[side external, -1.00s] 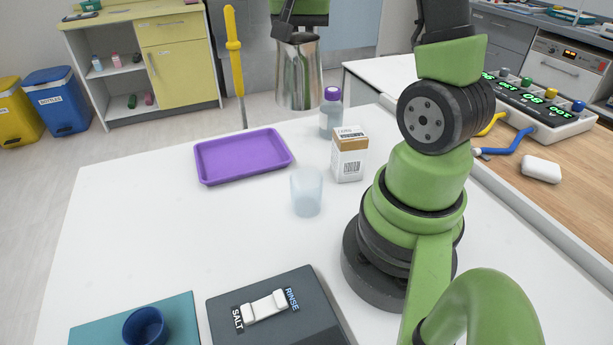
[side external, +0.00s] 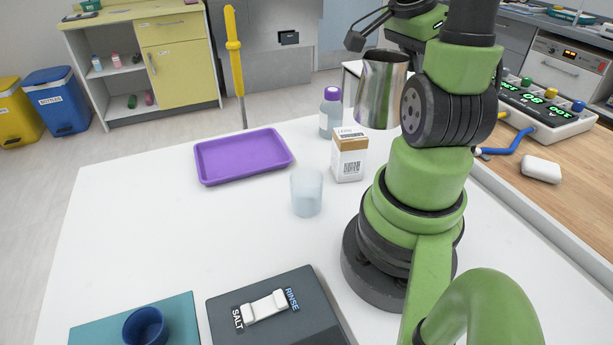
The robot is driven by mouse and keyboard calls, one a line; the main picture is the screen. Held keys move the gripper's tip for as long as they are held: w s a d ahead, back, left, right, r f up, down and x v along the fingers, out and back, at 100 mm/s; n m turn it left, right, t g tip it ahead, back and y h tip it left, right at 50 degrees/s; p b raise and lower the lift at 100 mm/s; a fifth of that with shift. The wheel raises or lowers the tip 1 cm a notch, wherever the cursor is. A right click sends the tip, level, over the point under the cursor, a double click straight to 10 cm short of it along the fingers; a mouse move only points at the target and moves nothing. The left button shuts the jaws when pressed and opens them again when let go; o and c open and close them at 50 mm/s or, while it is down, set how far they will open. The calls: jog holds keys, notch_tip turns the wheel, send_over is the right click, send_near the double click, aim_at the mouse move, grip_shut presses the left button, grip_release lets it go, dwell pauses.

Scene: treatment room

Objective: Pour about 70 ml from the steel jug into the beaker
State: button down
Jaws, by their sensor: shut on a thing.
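The steel jug (side external: 379,92) is held up in the air, upright or nearly so, beside my arm at the upper middle right. My gripper (side external: 366,42) is shut on it near its top; the exact grip on the jug is hard to make out. The beaker (side external: 306,192) is a translucent, pale bluish cup standing upright on the white table, below and to the left of the jug in the picture. The two are well apart. The inside of the jug is hidden, and I cannot tell the level in the beaker.
A white and brown carton (side external: 348,155) and a purple-capped bottle (side external: 331,113) stand behind the beaker. A purple tray (side external: 243,156) lies to its left. A dark box with a rocker switch (side external: 265,307) and a blue cup (side external: 144,327) are in front. The white table's left middle is clear.

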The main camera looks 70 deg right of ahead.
aim_at(372, 67)
jog(key=shift+f, duration=2.2)
jog(key=shift+w, duration=0.1)
jog(key=shift+w+a+r+g+h, duration=0.35)
jog(key=shift+a+r+h, duration=0.05)
jog(key=shift+r, duration=0.1)
jog(key=shift+w+a+r+g+h, duration=0.3)
jog(key=shift+a+r+g+h, duration=0.1)
jog(key=shift+r, duration=0.1)
jog(key=shift+w+a+r+g+h, duration=0.55)
jog(key=shift+w+a+r+h, duration=0.15)
jog(key=shift+h, duration=0.1)
jog(key=shift+w+a+r+g+h, duration=0.45)
jog(key=shift+w+a+g+h, duration=0.2)
jog(key=shift+a, duration=0.1)
jog(key=shift+w+a+r+g+h, duration=0.3)
jog(key=shift+w+a+g+h, duration=0.25)
jog(key=shift+w+a, duration=0.2)
jog(key=shift+w+a+f+g+h, duration=0.2)
jog(key=shift+w+a+g+h, duration=0.25)
jog(key=shift+a+g+h, duration=0.2)
jog(key=shift+w+a+r+g+h, duration=0.45)
jog(key=shift+r+g+h, duration=0.2)
jog(key=shift+h, duration=0.1)
